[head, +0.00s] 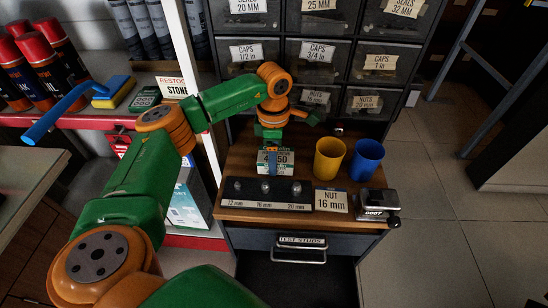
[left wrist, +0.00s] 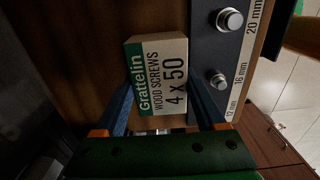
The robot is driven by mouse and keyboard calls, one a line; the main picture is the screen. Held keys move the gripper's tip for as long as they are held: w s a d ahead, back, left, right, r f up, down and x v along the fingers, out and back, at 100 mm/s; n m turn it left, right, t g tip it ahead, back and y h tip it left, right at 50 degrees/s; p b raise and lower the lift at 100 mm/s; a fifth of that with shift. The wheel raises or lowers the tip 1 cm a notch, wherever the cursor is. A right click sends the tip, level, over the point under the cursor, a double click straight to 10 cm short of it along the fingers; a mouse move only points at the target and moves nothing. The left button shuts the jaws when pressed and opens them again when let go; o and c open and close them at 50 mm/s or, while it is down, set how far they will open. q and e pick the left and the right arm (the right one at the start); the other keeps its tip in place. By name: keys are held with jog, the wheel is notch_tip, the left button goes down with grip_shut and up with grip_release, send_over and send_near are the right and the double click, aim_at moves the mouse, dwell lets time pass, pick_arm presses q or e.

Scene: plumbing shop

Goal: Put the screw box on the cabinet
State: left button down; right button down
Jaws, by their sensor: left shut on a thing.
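The screw box (head: 286,161) is a small white and green carton. In the left wrist view the box (left wrist: 170,75) reads "Wood screws 4 x 50". My left gripper (head: 272,158) is shut on it, one blue finger on each side, pointing down from above. The box is over the wooden top of the cabinet (head: 240,160), just behind the black stud gauge. I cannot tell whether its underside touches the wood. My right gripper is not in view.
The black stud gauge (head: 262,205) lies along the front. A "NUT 16 mm" card (head: 331,201), a yellow cup (head: 329,158), a blue cup (head: 367,158) and a metal counter (head: 377,205) stand to the right. Labelled drawers (head: 315,55) rise behind. A red-edged shelf with spray cans (head: 40,65) is at left.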

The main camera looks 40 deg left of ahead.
pick_arm(q)
jog(key=shift+f, duration=0.35)
jog(key=shift+f, duration=0.15)
jog(key=shift+s+d+f+b, duration=0.15)
jog(key=shift+s+f+b, duration=0.2)
grip_release()
jog(key=shift+f, duration=0.1)
jog(key=shift+r, duration=0.25)
jog(key=r, duration=0.4)
jog(key=r+p, duration=0.1)
jog(key=r, duration=0.3)
jog(key=r+p, duration=0.1)
jog(key=r, duration=0.3)
jog(key=shift+w, duration=0.3)
jog(key=shift+r, duration=0.4)
